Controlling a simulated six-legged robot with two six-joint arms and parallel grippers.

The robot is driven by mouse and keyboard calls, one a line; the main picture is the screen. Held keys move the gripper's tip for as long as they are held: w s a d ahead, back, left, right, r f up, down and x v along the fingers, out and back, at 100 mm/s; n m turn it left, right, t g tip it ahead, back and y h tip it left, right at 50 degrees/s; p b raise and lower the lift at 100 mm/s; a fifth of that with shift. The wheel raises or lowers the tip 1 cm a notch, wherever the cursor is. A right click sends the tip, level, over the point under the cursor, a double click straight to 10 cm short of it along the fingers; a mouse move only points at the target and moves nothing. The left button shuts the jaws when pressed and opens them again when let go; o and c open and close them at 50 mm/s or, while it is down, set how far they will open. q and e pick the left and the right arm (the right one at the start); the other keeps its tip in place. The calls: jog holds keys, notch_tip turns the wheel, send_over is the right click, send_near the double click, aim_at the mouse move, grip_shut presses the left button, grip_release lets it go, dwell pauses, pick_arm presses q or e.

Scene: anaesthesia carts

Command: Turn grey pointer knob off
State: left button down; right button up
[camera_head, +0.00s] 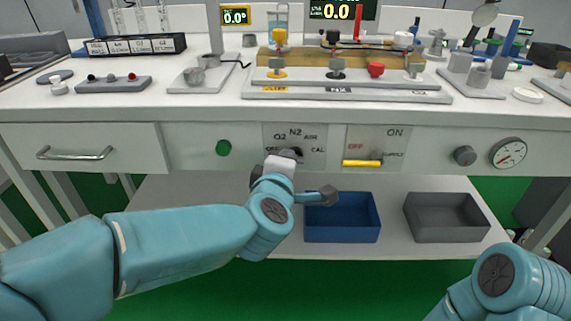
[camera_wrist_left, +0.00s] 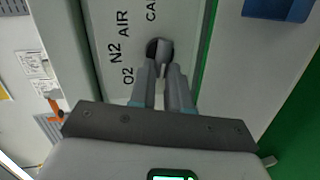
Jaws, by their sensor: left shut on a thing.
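The grey pointer knob (camera_wrist_left: 164,47) sits on a dark round base in the white panel, beside the labels O2, N2, AIR and CAL in the left wrist view. In the head view the knob (camera_head: 297,151) is mostly hidden behind my left gripper (camera_head: 287,157). My left gripper (camera_wrist_left: 163,66) is shut on the knob, one finger on each side. Which label the pointer faces is not clear, as the fingers cover part of it. An OFF label left of the knob is partly covered. My right arm shows at the lower right; its gripper is out of view.
A green button (camera_head: 223,147) is left of the knob. A yellow lever (camera_head: 362,162) on the ON/OFF supply panel, a grey knob (camera_head: 465,155) and a gauge (camera_head: 508,152) are to the right. Blue (camera_head: 342,233) and grey (camera_head: 447,229) bins stand on the shelf below.

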pick_arm(q)
jog(key=c, duration=1.1)
grip_release()
